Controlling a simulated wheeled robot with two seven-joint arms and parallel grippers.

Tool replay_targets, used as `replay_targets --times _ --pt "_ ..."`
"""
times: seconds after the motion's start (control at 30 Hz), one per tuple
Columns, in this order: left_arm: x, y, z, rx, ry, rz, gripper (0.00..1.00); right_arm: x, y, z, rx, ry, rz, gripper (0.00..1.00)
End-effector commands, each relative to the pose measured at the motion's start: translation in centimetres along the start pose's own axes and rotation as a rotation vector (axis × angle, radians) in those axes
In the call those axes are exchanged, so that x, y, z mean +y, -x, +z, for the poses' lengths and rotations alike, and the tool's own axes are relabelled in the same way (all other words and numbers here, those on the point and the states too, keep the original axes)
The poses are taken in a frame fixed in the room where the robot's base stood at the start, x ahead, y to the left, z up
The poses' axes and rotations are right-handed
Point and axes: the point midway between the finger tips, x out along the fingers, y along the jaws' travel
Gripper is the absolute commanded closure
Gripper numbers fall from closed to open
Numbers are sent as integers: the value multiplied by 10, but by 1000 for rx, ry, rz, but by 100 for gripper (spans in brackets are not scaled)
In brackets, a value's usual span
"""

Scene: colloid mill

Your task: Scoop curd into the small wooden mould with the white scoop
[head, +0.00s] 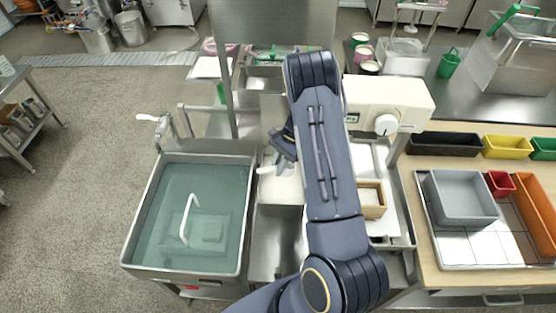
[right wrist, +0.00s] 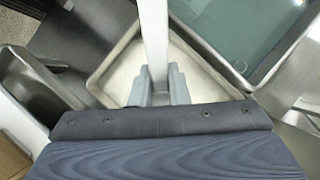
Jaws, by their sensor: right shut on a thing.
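My right gripper (head: 279,163) is shut on the white scoop (head: 265,170). In the right wrist view the scoop's white handle (right wrist: 154,35) stands between the gripper's fingers (right wrist: 158,85). Its bowl cannot be made out. A shallow steel tray with a whitish bottom (right wrist: 118,72), which may be curd, lies below the gripper. In the head view this whitish area (head: 281,190) is partly hidden by my right arm. The small wooden mould (head: 373,212) stands to the right of that arm, which covers its left side. My left gripper is not in view.
A steel vat (head: 152,267) of greenish liquid with a white bent handle (head: 188,220) stands left of the tray. A cream-coloured machine (head: 385,97) stands behind the mould. The right table holds a grey bin (head: 458,195) and coloured bins.

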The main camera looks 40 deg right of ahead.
Motion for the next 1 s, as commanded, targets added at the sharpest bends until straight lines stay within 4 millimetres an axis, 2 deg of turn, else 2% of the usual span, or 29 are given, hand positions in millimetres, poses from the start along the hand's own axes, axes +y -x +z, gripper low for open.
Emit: replay_targets --times 0.1,0.5,1.0 --pt "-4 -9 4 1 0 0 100 1 -15 -9 -1 -2 1 100" --pt "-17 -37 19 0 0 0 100 1 -50 -29 0 0 1 100" --pt "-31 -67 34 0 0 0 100 1 -86 -50 0 0 0 100"
